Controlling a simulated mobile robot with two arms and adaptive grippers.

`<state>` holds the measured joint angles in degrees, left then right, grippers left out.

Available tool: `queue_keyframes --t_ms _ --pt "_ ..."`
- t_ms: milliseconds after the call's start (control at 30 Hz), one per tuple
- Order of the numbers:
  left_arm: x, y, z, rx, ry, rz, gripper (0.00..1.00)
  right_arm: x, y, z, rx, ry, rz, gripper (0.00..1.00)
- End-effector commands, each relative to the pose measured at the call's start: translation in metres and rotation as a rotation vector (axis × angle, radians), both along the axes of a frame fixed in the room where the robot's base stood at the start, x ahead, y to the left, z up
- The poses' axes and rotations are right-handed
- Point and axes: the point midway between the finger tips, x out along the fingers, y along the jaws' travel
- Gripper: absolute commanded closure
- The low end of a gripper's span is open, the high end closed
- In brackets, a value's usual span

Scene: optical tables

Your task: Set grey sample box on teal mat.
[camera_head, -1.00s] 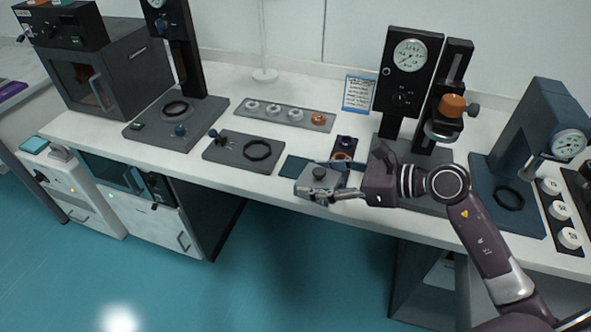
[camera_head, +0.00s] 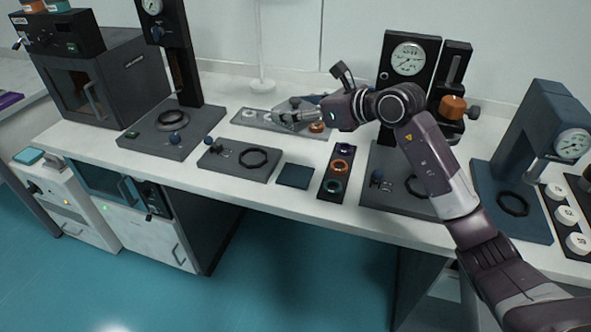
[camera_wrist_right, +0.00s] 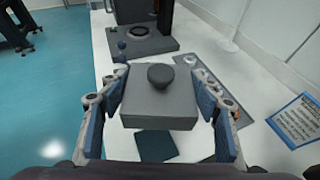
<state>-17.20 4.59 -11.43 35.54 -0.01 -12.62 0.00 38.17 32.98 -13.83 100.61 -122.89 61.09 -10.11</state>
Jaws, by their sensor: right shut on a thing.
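The grey sample box (camera_head: 289,118), with a dark round knob on its lid, is held in my right gripper (camera_head: 298,112). In the right wrist view, the box (camera_wrist_right: 160,108) sits level between the two blue-padded fingers of the gripper (camera_wrist_right: 160,92). The teal mat (camera_head: 295,176) lies bare and flat near the bench's front edge, lower in the head view than the box. In the right wrist view, the mat (camera_wrist_right: 156,146) shows just past the box's near edge. My left gripper is out of view.
A grey strip with white discs (camera_head: 248,114) lies behind the held box. A plate with a black ring (camera_head: 240,160) is left of the mat; a dark holder with coloured rings (camera_head: 337,173) is right of it. Gauge stands (camera_head: 408,58) rise at the back right.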

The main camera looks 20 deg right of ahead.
Motion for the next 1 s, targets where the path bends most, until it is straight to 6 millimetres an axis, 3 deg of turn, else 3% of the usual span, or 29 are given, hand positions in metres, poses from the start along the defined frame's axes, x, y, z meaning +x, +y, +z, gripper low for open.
queue_keyframes --t_ms 100,400,900,1000 --pt "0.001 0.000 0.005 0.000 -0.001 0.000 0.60 -0.001 0.000 -0.034 0.004 0.006 -0.001 0.74" --pt "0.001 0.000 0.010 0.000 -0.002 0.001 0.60 -0.001 0.000 -0.108 0.005 0.002 -0.001 0.74" --pt "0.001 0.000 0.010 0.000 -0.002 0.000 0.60 0.000 0.000 -0.170 0.003 0.000 -0.001 0.74" --pt "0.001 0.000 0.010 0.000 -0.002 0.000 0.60 0.000 0.000 -0.174 0.002 -0.003 0.000 0.74"
